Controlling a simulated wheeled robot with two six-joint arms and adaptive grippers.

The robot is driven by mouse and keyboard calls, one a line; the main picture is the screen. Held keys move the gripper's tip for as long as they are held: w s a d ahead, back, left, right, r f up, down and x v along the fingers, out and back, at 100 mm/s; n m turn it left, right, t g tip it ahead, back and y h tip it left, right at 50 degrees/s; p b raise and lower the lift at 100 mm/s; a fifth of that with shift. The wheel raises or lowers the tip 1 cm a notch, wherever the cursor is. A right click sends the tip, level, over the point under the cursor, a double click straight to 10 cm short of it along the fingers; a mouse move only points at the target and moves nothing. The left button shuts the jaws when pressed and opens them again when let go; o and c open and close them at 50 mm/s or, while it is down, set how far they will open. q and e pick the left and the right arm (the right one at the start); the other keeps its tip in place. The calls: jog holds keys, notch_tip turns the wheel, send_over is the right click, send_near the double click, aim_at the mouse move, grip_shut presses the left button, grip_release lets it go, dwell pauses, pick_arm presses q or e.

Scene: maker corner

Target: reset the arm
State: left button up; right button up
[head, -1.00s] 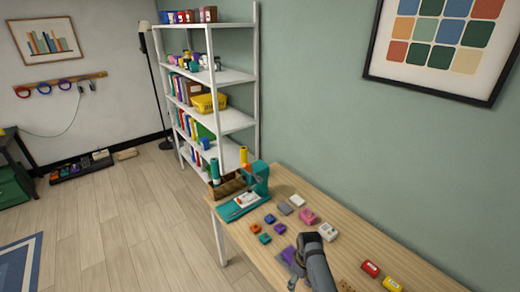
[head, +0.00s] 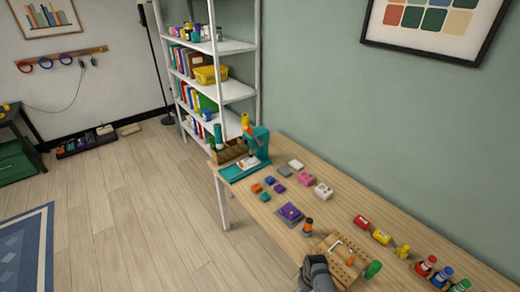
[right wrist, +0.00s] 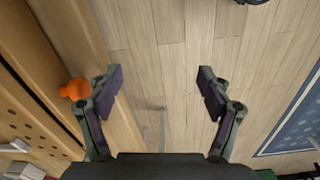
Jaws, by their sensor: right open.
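My right gripper (right wrist: 158,78) is open in the right wrist view. Its two fingers are spread wide with nothing between them, and only wood floor shows behind the gap. An orange-topped thing (right wrist: 75,90) is beside the left finger; I cannot tell whether they touch. In the head view a grey arm part of mine (head: 318,275) shows at the bottom edge, in front of the holed wooden board (head: 345,250) on the workbench. Its fingertips are not clear there. My left gripper is not in view.
The workbench (head: 330,212) holds a teal machine (head: 257,145), small coloured blocks, a purple-topped pad (head: 291,212), an orange-topped bottle (head: 308,226) and several coloured bottles at right. A white shelf (head: 235,90) stands behind.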

jog(key=s+d+f+m+b, duration=0.1)
jog(key=s+d+f+b, duration=0.2)
jog(key=s+f, duration=0.6)
jog(key=s+d+f+m+b, duration=0.2)
jog(key=s+f+b, duration=0.1)
jog(key=s+f, duration=0.65)
jog(key=s+d+f+m+b, duration=0.1)
jog(key=s+d+f, duration=0.1)
jog(key=s, duration=0.3)
jog(key=s+d+f+b, duration=0.1)
jog(key=s+d+f, duration=0.1)
jog(key=s, duration=0.3)
jog(key=s+d+f+m+t+b, duration=0.1)
jog(key=s+f, duration=0.3)
jog(key=s, duration=0.2)
jog(key=shift+d+m+h, duration=0.3)
jog(key=shift+d+h, duration=0.1)
